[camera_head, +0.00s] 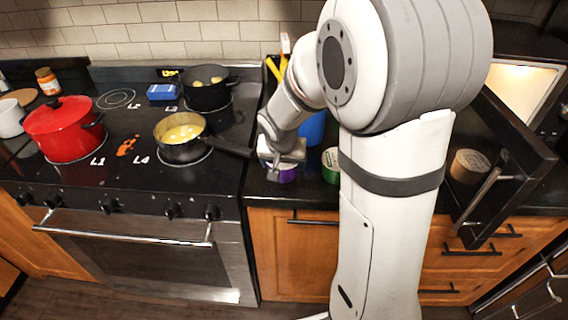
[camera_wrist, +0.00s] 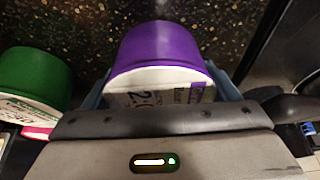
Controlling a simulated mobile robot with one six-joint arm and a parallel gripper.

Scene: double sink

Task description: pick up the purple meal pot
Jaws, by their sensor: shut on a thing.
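The purple meal pot (camera_head: 286,173) is on the black counter just right of the stove, partly hidden by my gripper (camera_head: 276,160). In the wrist view the purple pot (camera_wrist: 160,48) sits between the two fingers of my gripper (camera_wrist: 165,85), with its white printed label facing my wrist. The fingers are shut on the pot's sides. I cannot tell whether the pot touches the counter.
A green pot (camera_head: 331,163) stands close by on the right; it also shows in the wrist view (camera_wrist: 35,80). A pan (camera_head: 182,150) of yellow food has its handle reaching toward my gripper. A red pot (camera_head: 62,130) is at left. An open microwave door (camera_head: 500,160) is at right.

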